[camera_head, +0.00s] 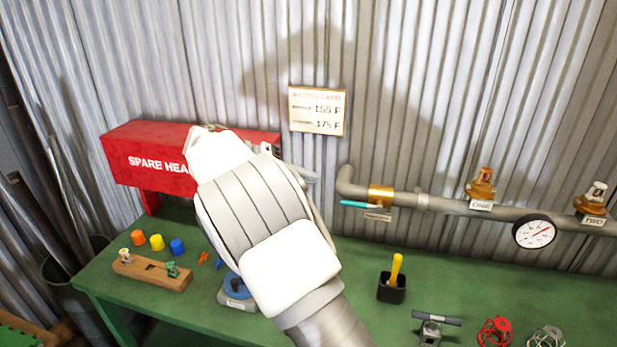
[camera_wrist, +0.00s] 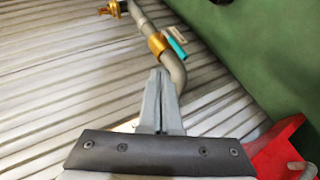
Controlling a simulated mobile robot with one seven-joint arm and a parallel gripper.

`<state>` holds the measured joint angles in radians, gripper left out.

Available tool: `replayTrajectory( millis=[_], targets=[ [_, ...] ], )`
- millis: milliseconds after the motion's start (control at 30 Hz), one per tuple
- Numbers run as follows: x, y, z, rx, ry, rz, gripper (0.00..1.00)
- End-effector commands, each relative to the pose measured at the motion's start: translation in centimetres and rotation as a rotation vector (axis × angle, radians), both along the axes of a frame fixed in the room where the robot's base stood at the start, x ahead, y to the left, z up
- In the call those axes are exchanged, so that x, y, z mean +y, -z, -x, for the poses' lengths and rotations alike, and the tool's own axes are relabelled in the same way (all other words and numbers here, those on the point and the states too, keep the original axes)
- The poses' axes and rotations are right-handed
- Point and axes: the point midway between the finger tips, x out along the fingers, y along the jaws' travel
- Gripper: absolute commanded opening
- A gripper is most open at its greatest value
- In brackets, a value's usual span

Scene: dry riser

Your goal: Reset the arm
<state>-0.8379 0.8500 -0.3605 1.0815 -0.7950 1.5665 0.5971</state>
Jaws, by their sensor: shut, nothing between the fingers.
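My arm rises from the bottom middle of the head view and covers part of the red box and the bench. In the wrist view my gripper (camera_wrist: 160,78) has its two grey fingers together, with nothing between them. The fingers point toward the bent grey pipe (camera_wrist: 175,72) with its brass collar (camera_wrist: 157,44) and teal lever (camera_wrist: 177,47). In the head view the fingers are mostly hidden behind my own wrist, near the red box (camera_head: 125,160) lettered "SPARE HEA...".
The green bench (camera_head: 345,265) carries a wooden block (camera_head: 150,272), orange, yellow and blue caps, a black holder (camera_head: 391,290) with a yellow handle, and a clamp tool (camera_head: 432,328). A pressure gauge (camera_head: 534,232) hangs on the pipe. A sign (camera_head: 317,111) is on the corrugated wall.

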Motion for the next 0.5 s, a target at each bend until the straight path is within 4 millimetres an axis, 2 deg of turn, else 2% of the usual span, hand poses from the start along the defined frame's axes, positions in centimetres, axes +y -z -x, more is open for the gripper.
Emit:
replayTrajectory(
  millis=[167,267,367,500],
  targets=[
    [-0.9,-0.4,0.1,0.012,0.008,-0.021,0.0],
    [-3.0,-1.1,0.6,0.041,0.024,-0.077,0.0],
    [-6.0,-2.0,1.7,0.084,0.039,-0.164,0.0],
    [-9.8,-3.2,4.0,0.137,0.05,-0.303,0.0]
  ],
)
